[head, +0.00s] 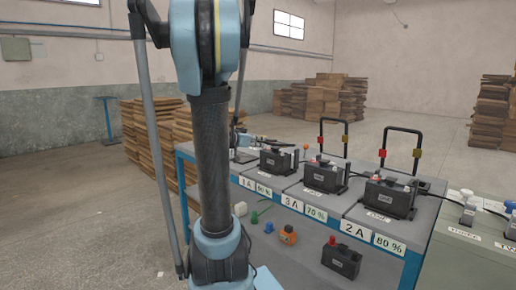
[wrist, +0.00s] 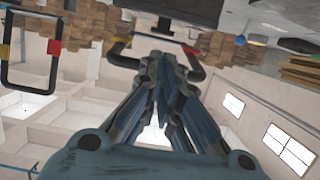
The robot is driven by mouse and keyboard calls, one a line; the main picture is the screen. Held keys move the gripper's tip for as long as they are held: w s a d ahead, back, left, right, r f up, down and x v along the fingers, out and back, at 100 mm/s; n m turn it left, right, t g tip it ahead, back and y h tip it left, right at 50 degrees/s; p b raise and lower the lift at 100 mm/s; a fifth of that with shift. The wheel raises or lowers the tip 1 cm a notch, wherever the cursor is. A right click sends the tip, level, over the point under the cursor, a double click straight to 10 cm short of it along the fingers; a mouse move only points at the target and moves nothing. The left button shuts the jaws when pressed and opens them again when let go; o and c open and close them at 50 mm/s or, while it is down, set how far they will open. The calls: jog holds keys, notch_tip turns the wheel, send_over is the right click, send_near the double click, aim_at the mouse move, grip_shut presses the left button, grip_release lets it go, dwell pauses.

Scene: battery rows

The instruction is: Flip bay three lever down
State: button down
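The bay three lever (head: 333,122) is a black U-shaped handle with red and yellow grips. It stands upright behind the battery (head: 325,175) above the 3A, 70 % label (head: 294,202). In the wrist view, which looks upside down, a black handle (wrist: 197,73) with a red grip shows just beyond my fingertips, partly hidden by them. My gripper (wrist: 160,62) has its fingers drawn together, with nothing seen between them. I cannot tell whether the fingertips touch the handle. In the head view my arm covers much of the left, and my gripper is not clearly made out.
The upright bay two lever (head: 403,129) stands to the right; a similar handle (wrist: 8,65) is at left in the wrist view. The 1A battery (head: 276,161) is left. Loose parts and a black battery (head: 341,261) lie on the lower shelf. A grey-green cabinet (head: 465,255) adjoins.

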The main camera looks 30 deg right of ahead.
jog(key=v, duration=1.1)
jog(key=shift+r, duration=0.35)
jog(key=shift+d, duration=0.1)
